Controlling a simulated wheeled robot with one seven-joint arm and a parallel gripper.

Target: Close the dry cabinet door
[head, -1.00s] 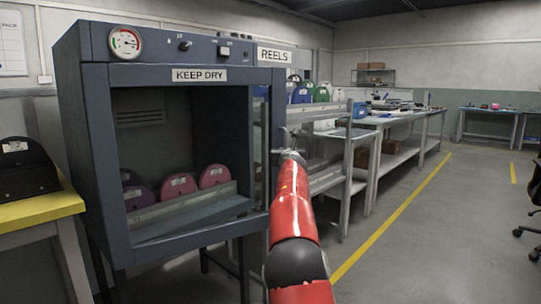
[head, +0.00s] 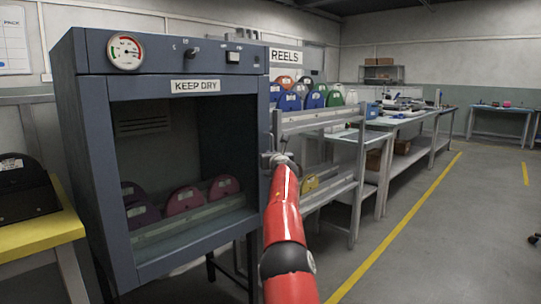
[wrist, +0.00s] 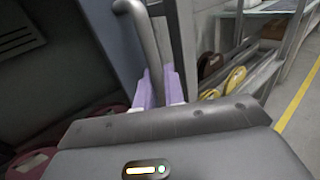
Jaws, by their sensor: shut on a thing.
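The dry cabinet (head: 160,52) is a dark blue-grey box on legs at the left of the head view. Its framed, glazed door (head: 130,88) carries a KEEP DRY label and looks flush, or nearly flush, with the front; any small gap at the right edge cannot be made out. Coloured reels show dimly behind it. My gripper (head: 273,158) is at the door's right edge. In the wrist view its pale purple fingers (wrist: 160,88) are shut on the grey tubular handle (wrist: 143,35). Part of the handle is hidden by the fingers and gripper body.
A shelf rack with several coloured reels (head: 315,98) stands just right of the cabinet, close to my arm. Workbenches (head: 395,122) continue behind it. A yellow table (head: 40,230) with a black case stands at the left.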

